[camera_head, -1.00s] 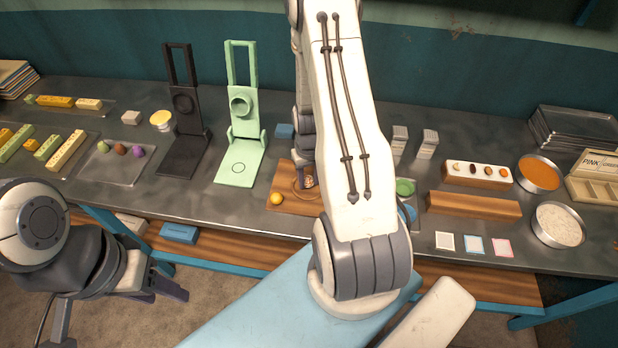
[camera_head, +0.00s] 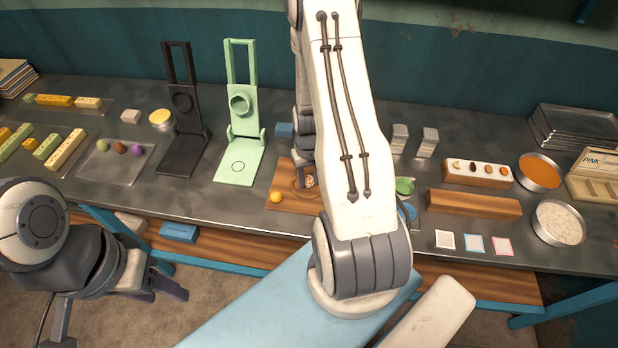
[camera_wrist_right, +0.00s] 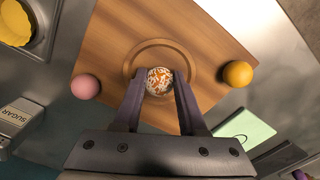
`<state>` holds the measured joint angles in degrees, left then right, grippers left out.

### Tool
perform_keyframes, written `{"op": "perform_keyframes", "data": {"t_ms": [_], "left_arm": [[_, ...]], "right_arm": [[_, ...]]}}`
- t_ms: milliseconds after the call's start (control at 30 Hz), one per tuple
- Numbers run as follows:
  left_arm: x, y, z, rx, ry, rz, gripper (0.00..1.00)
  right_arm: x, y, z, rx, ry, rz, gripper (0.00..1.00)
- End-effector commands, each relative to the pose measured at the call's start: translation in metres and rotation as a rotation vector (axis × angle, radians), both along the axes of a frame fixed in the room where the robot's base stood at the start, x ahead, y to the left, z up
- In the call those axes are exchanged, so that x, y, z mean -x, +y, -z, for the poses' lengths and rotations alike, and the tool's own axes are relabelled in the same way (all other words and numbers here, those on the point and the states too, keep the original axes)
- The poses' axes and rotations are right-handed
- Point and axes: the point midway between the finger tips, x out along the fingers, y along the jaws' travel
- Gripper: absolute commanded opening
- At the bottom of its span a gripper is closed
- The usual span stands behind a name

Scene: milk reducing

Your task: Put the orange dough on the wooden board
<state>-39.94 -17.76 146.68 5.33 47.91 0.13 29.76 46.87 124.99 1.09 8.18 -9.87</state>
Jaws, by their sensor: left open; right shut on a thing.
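The wooden board (camera_head: 284,180) lies on the metal counter, partly hidden by my right arm in the head view. In the right wrist view the board (camera_wrist_right: 115,45) shows a round groove near its middle. A plain yellow-orange ball (camera_wrist_right: 238,73) sits by the board's edge; it also shows in the head view (camera_head: 276,197). A pink ball (camera_wrist_right: 86,87) sits at the opposite side. My right gripper (camera_wrist_right: 159,84) is shut on a white ball with orange specks (camera_wrist_right: 158,79), over the groove; I cannot tell whether it touches the board. My left gripper (camera_head: 168,290) is open and empty, below the counter's front edge.
A green press (camera_head: 240,150) and a black press (camera_head: 184,140) stand left of the board. A tray (camera_head: 118,168) holds small coloured balls. Right are a wooden block (camera_head: 474,205), an orange-filled bowl (camera_head: 539,172) and a bowl of pale bits (camera_head: 558,223). A sugar box (camera_wrist_right: 17,116) stands nearby.

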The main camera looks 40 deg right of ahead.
Motion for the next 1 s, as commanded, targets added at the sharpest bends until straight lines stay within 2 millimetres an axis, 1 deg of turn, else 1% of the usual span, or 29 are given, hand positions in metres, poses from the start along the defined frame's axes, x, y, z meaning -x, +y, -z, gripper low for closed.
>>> {"op": "perform_keyframes", "data": {"t_ms": [867, 900, 967, 1000], "left_arm": [[0.0000, 0.0000, 0.0027, 0.000, 0.000, 0.000, 0.50], [0.0000, 0.0000, 0.0024, 0.000, 0.000, 0.000, 0.50], [0.0000, 0.0000, 0.0023, 0.000, 0.000, 0.000, 0.50], [0.0000, 0.0000, 0.0023, 0.000, 0.000, 0.000, 0.50]], "right_arm": [[-0.0002, -0.0001, 0.0038, 0.000, 0.000, 0.000, 0.00], [-0.0003, -0.0001, 0.0034, 0.000, -0.001, 0.000, 0.52], [-0.0003, -0.0001, 0.0033, 0.000, -0.001, 0.000, 0.75], [-0.0002, -0.0001, 0.0033, 0.000, 0.000, 0.000, 0.76]]}}
